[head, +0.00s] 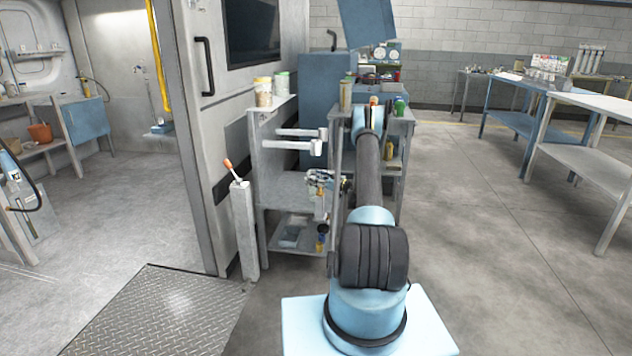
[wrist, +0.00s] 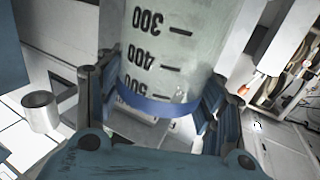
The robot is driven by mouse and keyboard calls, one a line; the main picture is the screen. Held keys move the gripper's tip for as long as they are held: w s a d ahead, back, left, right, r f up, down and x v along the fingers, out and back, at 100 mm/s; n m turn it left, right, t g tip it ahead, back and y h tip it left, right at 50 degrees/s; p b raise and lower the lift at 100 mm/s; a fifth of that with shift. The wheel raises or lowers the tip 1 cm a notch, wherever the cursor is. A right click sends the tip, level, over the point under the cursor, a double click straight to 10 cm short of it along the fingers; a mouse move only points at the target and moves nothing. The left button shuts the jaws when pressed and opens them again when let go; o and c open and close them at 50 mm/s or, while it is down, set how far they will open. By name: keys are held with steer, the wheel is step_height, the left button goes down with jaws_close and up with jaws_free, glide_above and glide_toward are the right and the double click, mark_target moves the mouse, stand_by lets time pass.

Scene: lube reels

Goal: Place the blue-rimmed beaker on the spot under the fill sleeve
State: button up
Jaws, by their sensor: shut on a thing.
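The blue-rimmed beaker (wrist: 172,55) fills the upper middle of the wrist view, clear, with black 300, 400 and 500 marks. It looks upside down in that picture, its blue rim low between my fingers. My gripper (wrist: 155,108) is shut on it near the rim. In the head view my gripper (head: 322,182) is in front of the grey shelf unit, below two pale horizontal arms (head: 290,148) with short cylindrical ends. I cannot tell which is the fill sleeve. The beaker is not clear in the head view, and no marked spot is discernible.
The shelf unit's middle shelf (head: 282,188) has bare room left of my gripper. A post with an orange-handled lever (head: 230,166) stands at its left. Cans (head: 263,92) stand on top. A metal cylinder (wrist: 40,111) shows left of my gripper in the wrist view.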

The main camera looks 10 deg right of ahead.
steer(key=o, duration=1.5)
